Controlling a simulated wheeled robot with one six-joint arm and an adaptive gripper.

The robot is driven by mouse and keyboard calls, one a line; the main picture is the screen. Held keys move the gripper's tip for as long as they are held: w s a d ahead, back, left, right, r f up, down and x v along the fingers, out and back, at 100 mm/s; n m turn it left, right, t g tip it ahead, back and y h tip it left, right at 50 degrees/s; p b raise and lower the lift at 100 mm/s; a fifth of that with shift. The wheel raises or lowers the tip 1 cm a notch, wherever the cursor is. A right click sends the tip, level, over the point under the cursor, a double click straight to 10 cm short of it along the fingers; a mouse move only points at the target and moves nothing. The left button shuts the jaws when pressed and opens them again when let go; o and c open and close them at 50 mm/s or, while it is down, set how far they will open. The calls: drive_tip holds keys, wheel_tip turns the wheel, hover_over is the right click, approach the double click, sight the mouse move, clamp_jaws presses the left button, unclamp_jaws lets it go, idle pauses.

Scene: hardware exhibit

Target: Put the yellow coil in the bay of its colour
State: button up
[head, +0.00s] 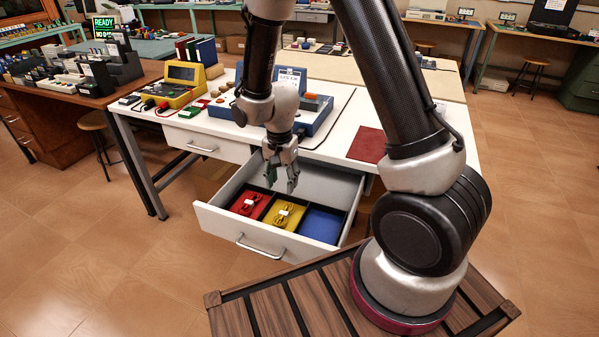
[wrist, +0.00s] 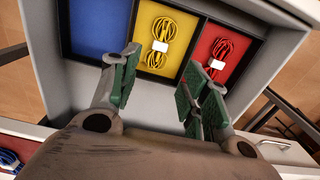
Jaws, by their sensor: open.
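The yellow coil (head: 283,217), bound with a white tie, lies in the yellow bay (head: 296,206) of the open drawer (head: 222,222). In the wrist view the coil (wrist: 164,29) lies inside the yellow bay (wrist: 191,38), between the blue and red bays. My gripper (head: 282,181) hangs over the drawer, pointing down, above the coil and apart from it. In the wrist view my gripper (wrist: 158,84) has its green-padded fingers spread with nothing between them.
A red coil (wrist: 221,48) lies in the red bay (wrist: 205,42). The blue bay (wrist: 97,25) is empty. Part of a blue coil (wrist: 9,161) shows at the lower left of the wrist view. The drawer walls surround the bays; a dark red mat (head: 367,145) lies on the white tabletop.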

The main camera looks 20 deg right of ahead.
drive_tip(key=s+d+r+n+t, duration=0.1)
drive_tip(key=s+d+r+n, duration=0.3)
drive_tip(key=r, duration=0.6)
drive_tip(key=s+d+r+t, duration=0.15)
drive_tip(key=d+r, duration=0.35)
drive_tip(key=r, duration=0.6)
drive_tip(key=s+d+r+n+t, duration=0.1)
drive_tip(key=s+d+r+n, duration=0.1)
drive_tip(key=s, duration=0.5)
drive_tip(key=s+d+r+n, duration=0.3)
drive_tip(key=s+d+r, duration=0.1)
drive_tip(key=s+r, duration=0.2)
drive_tip(key=shift+s+r+t, duration=0.3)
drive_tip(key=shift+s+t, duration=0.05)
drive_tip(key=shift+s, duration=0.45)
